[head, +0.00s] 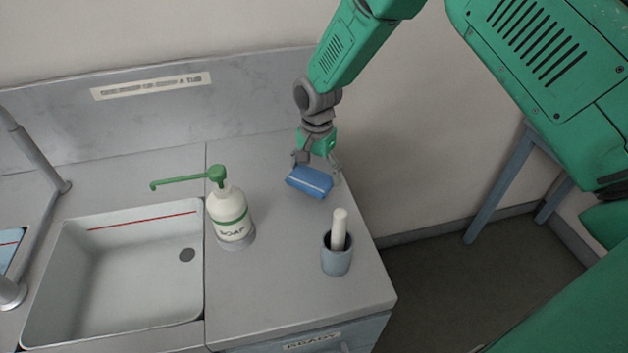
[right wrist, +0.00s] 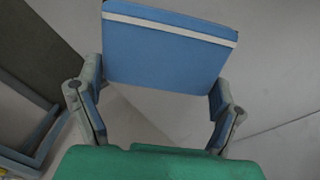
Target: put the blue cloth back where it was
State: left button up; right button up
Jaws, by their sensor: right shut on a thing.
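The blue cloth (head: 309,181) is a folded blue block with a white stripe. My right gripper (head: 316,170) is shut on it over the back right part of the grey counter. In the right wrist view the cloth (right wrist: 165,55) sits between the two fingers of the right gripper (right wrist: 155,95), its striped edge away from the palm. I cannot tell from the head view whether the cloth touches the counter. My left gripper is not in view.
A soap bottle (head: 230,215) with a green pump stands beside the white sink (head: 130,290). A grey cup (head: 337,258) holding a white pestle-like rod (head: 339,230) stands near the counter's right edge. Counter around the cloth is clear. A blue-legged stand (head: 500,180) is at right.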

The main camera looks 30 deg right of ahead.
aim_at(313, 183)
notch_tip(313, 183, down, 3)
jog(key=shift+r, duration=0.1)
jog(key=shift+f, duration=0.3)
jog(key=shift+s+a, duration=0.2)
jog(key=shift+a, duration=0.05)
jog(key=o, duration=0.8)
jog(key=shift+o, duration=0.2)
jog(key=shift+w+f, duration=0.1)
jog(key=shift+w, duration=0.1)
notch_tip(313, 183, up, 12)
jog(key=shift+d+r+b, duration=0.1)
jog(key=shift+b, duration=0.3)
jog(key=shift+s+d, duration=0.1)
